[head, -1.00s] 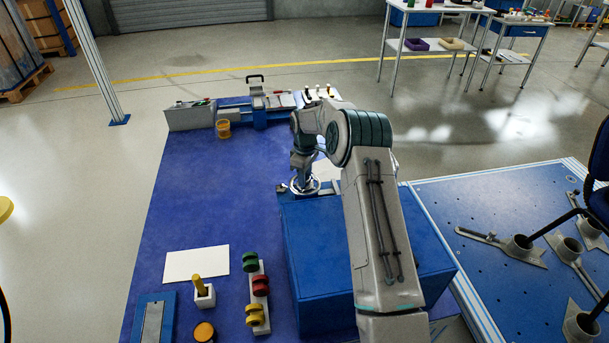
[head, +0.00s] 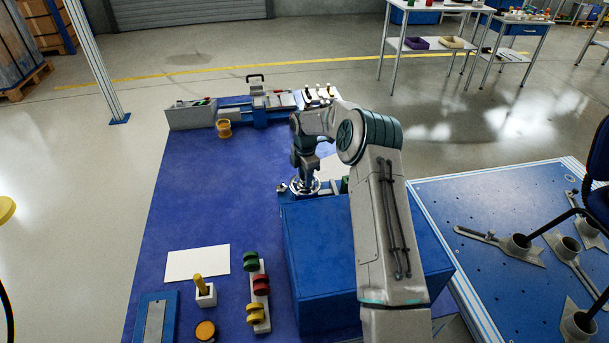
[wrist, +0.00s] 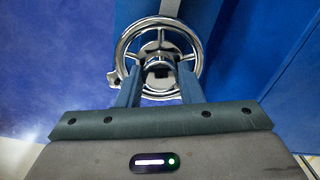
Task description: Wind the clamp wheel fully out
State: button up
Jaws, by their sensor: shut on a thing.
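The clamp wheel (wrist: 197,50) is a chrome handwheel with spokes and a hub. In the wrist view it fills the upper middle, with a small knob on its rim at the left. In the head view the wheel (head: 304,186) sits at the back left corner of a blue box (head: 318,262), partly hidden by my arm. My gripper (wrist: 158,88) is over the wheel, its two fingers shut on the wheel near its hub. The exact contact is small and partly hidden.
The blue mat (head: 215,190) has free room left of the wheel. A white card (head: 197,263), a rack of coloured spools (head: 257,285) and a yellow peg in a white block (head: 204,293) lie nearer. A blue bench machine (head: 260,112) stands at the back.

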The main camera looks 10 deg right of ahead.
jog(key=n, duration=0.5)
jog(key=shift+w+r+n+p, duration=0.1)
jog(key=shift+n+p, duration=0.2)
jog(key=shift+p, duration=0.05)
dwell(0.4)
jog(key=o, duration=1)
jog(key=shift+c, duration=0.2)
notch_tip(320, 180, up, 14)
